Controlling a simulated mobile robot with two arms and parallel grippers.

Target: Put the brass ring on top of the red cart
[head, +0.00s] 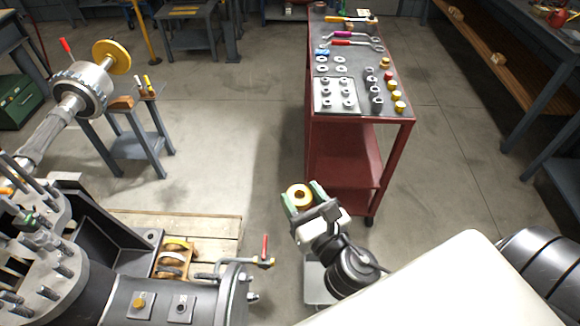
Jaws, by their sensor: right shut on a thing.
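The brass ring (300,191) is a short golden ring with a dark hole. My right gripper (304,197) is shut on it, with a greenish fingertip on each side, and holds it above the floor in the lower middle of the head view. The red cart (343,155) stands beyond and to the right of the gripper, apart from it. Its dark top (390,68) carries nuts, several gold and dark cylindrical parts, and wrenches. My left gripper is not in view.
The casing (150,285) with studs fills the lower left. A wooden pallet (215,228) lies beside it. A small stand (135,150) is at left, and a long bench (500,60) at right. Bare floor lies between gripper and cart.

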